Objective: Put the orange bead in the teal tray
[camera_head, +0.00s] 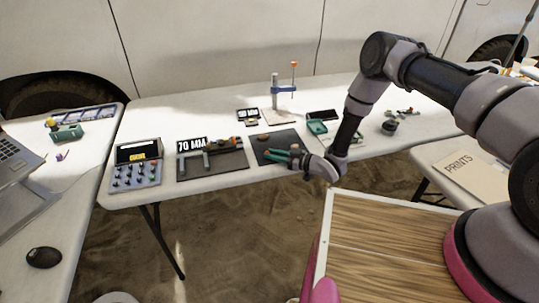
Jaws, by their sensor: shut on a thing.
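My gripper (277,153) reaches in from the right, low over the front part of a dark mat on the long white table. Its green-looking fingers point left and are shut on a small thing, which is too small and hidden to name. The teal tray (317,127) lies just behind and to the right of my gripper, apart from it. A small orange-brown object (264,136) lies on the dark mat behind the fingers. I cannot tell whether it is the orange bead.
A stand with an orange-tipped post (294,66) rises behind the mat. A control box with knobs (137,165) and a dark board with parts (225,158) are to the left. A black flat object (321,114) lies behind the tray. A dark round object (389,127) sits right of my forearm.

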